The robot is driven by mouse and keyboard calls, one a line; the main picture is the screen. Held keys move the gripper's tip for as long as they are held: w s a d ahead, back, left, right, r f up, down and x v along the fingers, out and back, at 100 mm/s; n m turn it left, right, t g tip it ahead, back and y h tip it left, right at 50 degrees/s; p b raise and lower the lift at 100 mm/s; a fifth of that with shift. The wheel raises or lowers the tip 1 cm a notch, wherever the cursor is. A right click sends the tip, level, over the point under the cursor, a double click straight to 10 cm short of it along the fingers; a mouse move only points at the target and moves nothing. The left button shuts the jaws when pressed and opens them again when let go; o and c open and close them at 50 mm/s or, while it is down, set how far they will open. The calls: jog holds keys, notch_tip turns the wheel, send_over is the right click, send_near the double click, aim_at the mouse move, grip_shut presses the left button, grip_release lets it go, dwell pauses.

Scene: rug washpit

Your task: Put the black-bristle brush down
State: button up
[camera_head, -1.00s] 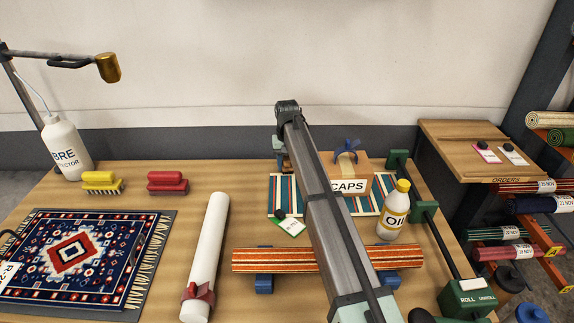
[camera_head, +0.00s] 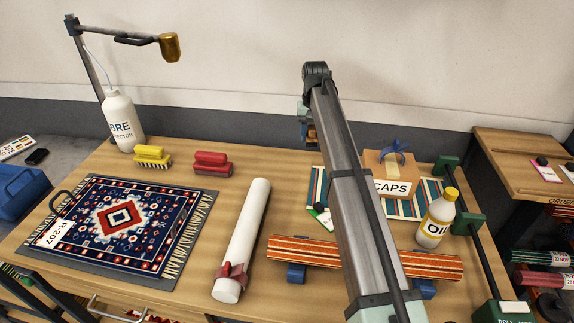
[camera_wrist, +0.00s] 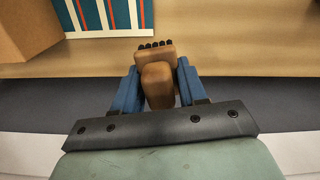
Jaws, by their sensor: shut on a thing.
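My gripper (camera_wrist: 158,68) is shut on the black-bristle brush (camera_wrist: 157,82), its blue fingers on both sides of the brown wooden body. A row of black bristles shows at the brush's far end in the wrist view. In the head view my gripper (camera_head: 305,120) and the brush (camera_head: 311,136) are small and partly hidden by my arm, near the table's back edge, left of the striped mat (camera_head: 319,186). The brush appears to be held above the wooden table (camera_head: 215,200); I cannot tell how high.
A yellow brush (camera_head: 152,153) and a red brush (camera_head: 212,160) stand left. A CAPS box (camera_head: 390,182) and an oil bottle (camera_head: 436,218) stand right. A white roll (camera_head: 243,240) and patterned rug (camera_head: 120,222) lie in front. Bare wood lies between red brush and striped mat.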

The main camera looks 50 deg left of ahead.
jog(key=n, duration=0.1)
send_over(277, 170)
jog(key=shift+a+f+m, duration=0.1)
jog(key=shift+f+m, duration=0.65)
jog(key=shift+f, duration=1.7)
jog(key=shift+a+f+m, duration=0.1)
jog(key=shift+f+m, duration=0.65)
jog(key=shift+f, duration=1.7)
jog(key=shift+f, duration=0.15)
jog(key=o, duration=1.1)
notch_tip(277, 170, up, 12)
jog(key=shift+r, duration=0.2)
